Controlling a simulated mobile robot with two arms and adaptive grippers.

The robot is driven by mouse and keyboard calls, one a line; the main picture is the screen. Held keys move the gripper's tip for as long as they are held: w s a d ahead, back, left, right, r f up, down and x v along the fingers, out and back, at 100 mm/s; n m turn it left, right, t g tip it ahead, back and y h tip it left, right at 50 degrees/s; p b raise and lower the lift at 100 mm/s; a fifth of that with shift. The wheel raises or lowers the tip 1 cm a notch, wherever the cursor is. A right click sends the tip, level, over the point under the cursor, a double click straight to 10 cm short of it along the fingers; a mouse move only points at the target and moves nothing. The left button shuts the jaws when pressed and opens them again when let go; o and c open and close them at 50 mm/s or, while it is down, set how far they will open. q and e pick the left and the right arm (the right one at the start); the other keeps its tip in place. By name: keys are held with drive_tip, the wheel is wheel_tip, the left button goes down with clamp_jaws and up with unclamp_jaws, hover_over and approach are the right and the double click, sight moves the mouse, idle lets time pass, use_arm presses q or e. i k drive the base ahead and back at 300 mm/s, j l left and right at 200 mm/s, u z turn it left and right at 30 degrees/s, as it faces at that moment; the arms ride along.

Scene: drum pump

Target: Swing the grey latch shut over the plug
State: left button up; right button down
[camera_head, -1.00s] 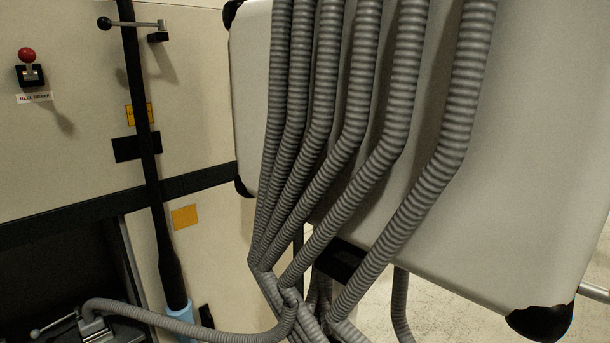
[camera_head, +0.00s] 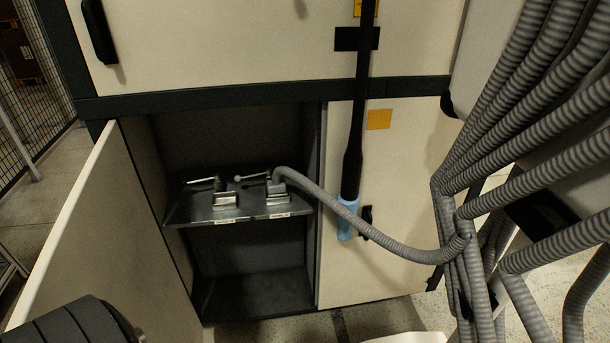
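Two small metal sockets stand on a grey shelf (camera_head: 250,216) inside the open cabinet. A grey ribbed hose (camera_head: 340,207) runs from the right to the right socket (camera_head: 277,194), where its plug end appears to sit; the plug itself is too small to make out clearly. A thin grey latch lever (camera_head: 253,177) with a ball knob sticks out left from the right socket. The left socket (camera_head: 225,198) has no hose, and a similar lever (camera_head: 203,181) points left from it.
The cabinet door (camera_head: 95,235) stands open at the left. A black pole with a light blue lower end (camera_head: 347,218) stands right of the opening. Several thick ribbed hoses (camera_head: 510,130) crowd the right side. The compartment below the shelf (camera_head: 255,250) looks empty.

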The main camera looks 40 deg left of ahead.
sight(238, 178)
drive_tip(key=j+u, duration=0.1)
drive_tip(key=u, duration=1.35)
drive_tip(key=k+j, duration=0.2)
drive_tip(key=j, duration=0.15)
drive_tip(key=k+j+z, duration=0.1)
drive_tip(key=j, duration=0.25)
drive_tip(key=k+j+z, duration=0.1)
drive_tip(key=j, duration=0.25)
drive_tip(key=k+j+z, duration=0.1)
drive_tip(key=j, duration=0.25)
drive_tip(key=k+j+z, duration=0.1)
drive_tip(key=j, duration=0.25)
drive_tip(key=i+j+z, duration=0.1)
drive_tip(key=j, duration=0.2)
drive_tip(key=i+j+z, duration=0.1)
drive_tip(key=j, duration=0.25)
drive_tip(key=i+j+z, duration=0.1)
drive_tip(key=i+j, duration=0.1)
drive_tip(key=j, duration=0.1)
